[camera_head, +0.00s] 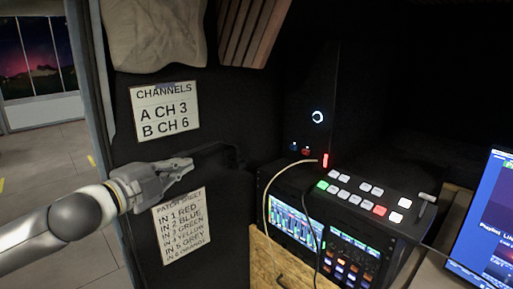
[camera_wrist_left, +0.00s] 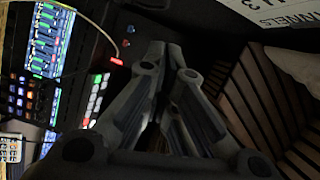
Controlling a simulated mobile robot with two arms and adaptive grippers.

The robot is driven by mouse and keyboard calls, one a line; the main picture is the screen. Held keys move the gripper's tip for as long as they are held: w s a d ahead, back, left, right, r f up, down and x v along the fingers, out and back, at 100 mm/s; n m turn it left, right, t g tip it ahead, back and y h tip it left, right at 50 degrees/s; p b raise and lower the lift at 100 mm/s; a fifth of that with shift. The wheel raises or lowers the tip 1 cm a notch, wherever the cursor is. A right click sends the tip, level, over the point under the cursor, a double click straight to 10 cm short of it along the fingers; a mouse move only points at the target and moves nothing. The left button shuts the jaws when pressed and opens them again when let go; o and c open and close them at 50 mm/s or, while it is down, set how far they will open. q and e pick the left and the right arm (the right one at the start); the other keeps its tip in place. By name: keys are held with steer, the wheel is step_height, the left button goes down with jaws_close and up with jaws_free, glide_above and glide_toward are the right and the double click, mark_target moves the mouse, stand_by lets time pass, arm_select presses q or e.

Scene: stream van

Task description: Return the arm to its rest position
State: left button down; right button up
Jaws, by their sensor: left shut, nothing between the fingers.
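My left gripper (camera_head: 184,164) is shut and empty in the head view. Its arm comes in from the left edge, and the gripper is in front of the dark van wall, between two white signs. It covers the top of the lower sign. The left wrist view shows the same gripper (camera_wrist_left: 168,48) with its fingers close together and nothing between them. My right gripper is in neither view.
A "CHANNELS" sign (camera_head: 166,110) is above the gripper and a "PATCH SHEET" (camera_head: 183,232) below. At right stand a switcher panel (camera_head: 372,192) with lit buttons, a rack mixer (camera_head: 292,222), loose cables and a monitor (camera_head: 490,225). The floor (camera_head: 50,135) at left is open.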

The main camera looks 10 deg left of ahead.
arm_select(q)
steer(key=s+d+f+n+g+y, duration=0.1)
steer(key=s+d+f+n, duration=0.15)
steer(key=f, duration=0.55)
steer(key=s+d+f+n+g, duration=0.2)
steer(key=d+f, duration=0.2)
steer(key=f, duration=0.3)
steer(key=s+d+f+n+g+y, duration=0.1)
steer(key=s+d+f+n, duration=0.25)
steer(key=f, duration=0.45)
steer(key=s+a+f+n+g+y, duration=0.2)
steer(key=s+f+n+g, duration=0.25)
steer(key=s+f, duration=0.6)
steer(key=s+a+f+n+g+y, duration=0.15)
steer(key=s+f+n+g, duration=0.3)
steer(key=s+f, duration=0.65)
steer(key=s+f+g+b, duration=0.1)
steer(key=s+f, duration=0.2)
steer(key=f, duration=1)
steer(key=s+f+b, duration=0.1)
steer(key=s+f, duration=0.1)
steer(key=f, duration=1.2)
steer(key=s+a+f+g+b, duration=0.1)
steer(key=s+a+f, duration=0.2)
steer(key=s+f, duration=1.2)
steer(key=shift+s+f, duration=0.4)
steer(key=shift+s, duration=0.25)
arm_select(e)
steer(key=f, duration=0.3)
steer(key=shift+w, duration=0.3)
